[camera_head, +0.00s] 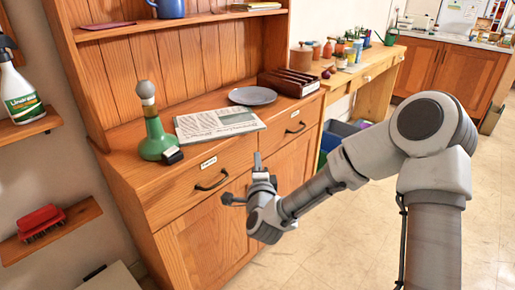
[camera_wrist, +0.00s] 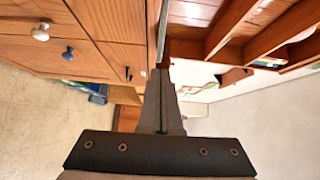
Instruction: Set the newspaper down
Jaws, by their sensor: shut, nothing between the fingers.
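The newspaper (camera_head: 218,123) lies flat on the wooden cabinet's top (camera_head: 180,96), near its front edge, between a green bottle (camera_head: 156,137) and a grey plate (camera_head: 252,96). My gripper (camera_head: 257,160) is in front of the cabinet's drawers, apart from the newspaper and to its lower right in the head view. Its fingers (camera_wrist: 160,75) are together and empty in the wrist view. A thin pale strip (camera_wrist: 163,28) shows beyond the fingertips there; I cannot tell what it is.
A dark wooden rack (camera_head: 290,82) stands at the right end. Drawer handles (camera_head: 211,181) stick out of the front. The tiled floor (camera_head: 345,240) at right is open.

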